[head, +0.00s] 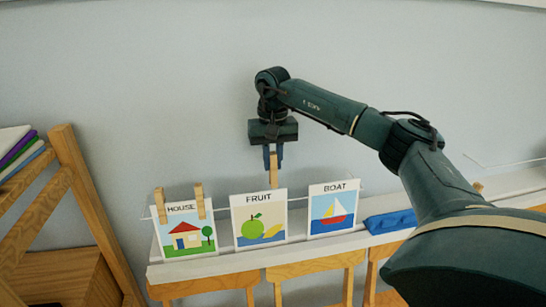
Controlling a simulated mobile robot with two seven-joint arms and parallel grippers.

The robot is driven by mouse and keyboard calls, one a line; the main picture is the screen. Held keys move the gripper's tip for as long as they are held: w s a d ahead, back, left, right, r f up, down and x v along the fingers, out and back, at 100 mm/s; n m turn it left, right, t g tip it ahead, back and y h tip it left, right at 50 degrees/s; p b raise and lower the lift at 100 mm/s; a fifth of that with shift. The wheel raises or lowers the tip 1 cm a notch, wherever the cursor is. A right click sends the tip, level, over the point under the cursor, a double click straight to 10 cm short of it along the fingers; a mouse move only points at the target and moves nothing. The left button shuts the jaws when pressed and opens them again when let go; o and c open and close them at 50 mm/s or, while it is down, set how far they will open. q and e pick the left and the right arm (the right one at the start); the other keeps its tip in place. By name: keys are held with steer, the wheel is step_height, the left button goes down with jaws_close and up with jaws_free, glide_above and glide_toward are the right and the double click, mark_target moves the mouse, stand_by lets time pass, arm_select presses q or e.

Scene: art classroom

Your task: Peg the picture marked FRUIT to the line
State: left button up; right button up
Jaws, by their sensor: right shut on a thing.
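The FRUIT picture (259,230), with a green apple and a yellow shape, stands upright between two other pictures. The thin line (297,199) runs behind or along the tops of the pictures; its exact path at FRUIT is hidden. My right gripper (273,158) points down above FRUIT's top right part and is shut on a wooden peg (274,175). The peg's lower end is at FRUIT's top edge; I cannot tell whether it grips the paper. No other peg shows on FRUIT. My left gripper is out of view.
The HOUSE picture (187,238) at left carries two wooden pegs (200,200). The BOAT picture (334,210) is at right, with no peg visible. A blue object (391,222) lies on the white ledge (220,265). A wooden rack (75,180) stands left; my right arm covers the right side.

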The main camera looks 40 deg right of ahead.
mark_target(274, 176)
steer(key=shift+s+a+f+b, duration=0.1)
steer(key=shift+s+f+b, duration=0.05)
steer(key=shift+f+b, duration=1)
steer(key=shift+s+f+b, duration=0.15)
steer(key=shift+f+b, duration=0.15)
steer(key=shift+f, duration=0.75)
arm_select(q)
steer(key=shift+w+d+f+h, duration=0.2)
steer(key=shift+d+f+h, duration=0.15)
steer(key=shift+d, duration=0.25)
arm_select(e)
steer(key=shift+a+f, duration=0.1)
steer(key=shift+f, duration=0.45)
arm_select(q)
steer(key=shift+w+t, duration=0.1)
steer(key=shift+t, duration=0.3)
arm_select(e)
steer(key=shift+s+f, duration=0.15)
steer(key=shift+f, duration=0.05)
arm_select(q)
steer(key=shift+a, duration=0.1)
arm_select(e)
steer(key=o, duration=0.8)
steer(key=shift+o, duration=0.2)
steer(key=shift+f, duration=0.1)
steer(key=shift+o, duration=0.8)
